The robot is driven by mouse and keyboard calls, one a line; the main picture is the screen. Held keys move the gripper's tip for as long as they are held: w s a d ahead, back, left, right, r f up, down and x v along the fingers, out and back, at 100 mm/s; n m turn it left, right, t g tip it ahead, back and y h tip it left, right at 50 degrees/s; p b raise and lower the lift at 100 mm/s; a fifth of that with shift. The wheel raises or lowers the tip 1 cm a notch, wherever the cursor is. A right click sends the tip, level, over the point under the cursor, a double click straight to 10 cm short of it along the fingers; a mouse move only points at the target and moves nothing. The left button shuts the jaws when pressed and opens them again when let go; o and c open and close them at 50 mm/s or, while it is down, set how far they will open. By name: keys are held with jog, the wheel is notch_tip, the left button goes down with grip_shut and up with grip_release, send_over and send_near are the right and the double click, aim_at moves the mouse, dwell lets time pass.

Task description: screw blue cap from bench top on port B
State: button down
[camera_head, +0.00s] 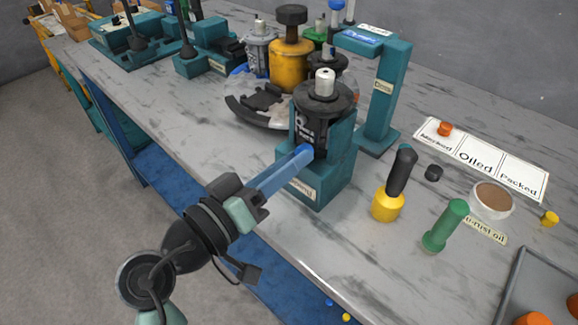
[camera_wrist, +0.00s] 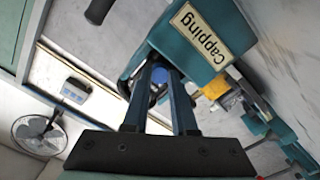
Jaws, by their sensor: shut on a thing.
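The black hydraulic motor (camera_head: 322,101) stands upright in the teal fixture (camera_head: 337,178), with white port lettering on its side and a pale shaft on top. My gripper (camera_head: 305,152) reaches in from the lower left, its fingertips at the motor's lower side. In the wrist view, my gripper (camera_wrist: 161,72) is shut on the blue cap (camera_wrist: 158,76), which shows between the two long fingers in front of the dark motor body. The cap is hidden in the head view. I cannot tell whether it touches port B or is threaded on it.
The fixture's "Capping" label (camera_wrist: 201,33) is close to my fingers. A yellow-black screwdriver-like tool (camera_head: 394,186), a green-handled tool (camera_head: 444,227) and a bowl (camera_head: 491,200) stand right of the fixture. A teal post (camera_head: 388,95) rises behind it. The front-left bench strip is clear.

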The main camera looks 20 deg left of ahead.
jog(key=shift+f+m+b, duration=0.15)
jog(key=shift+m+b, duration=2.15)
jog(key=shift+b, duration=0.05)
jog(key=c, duration=0.9)
grip_release()
jog(key=shift+w, duration=0.1)
jog(key=shift+r, duration=0.2)
jog(key=n+p, duration=0.5)
jog(key=p, duration=0.1)
jog(key=shift+f+n, duration=0.1)
jog(key=shift+n, duration=0.2)
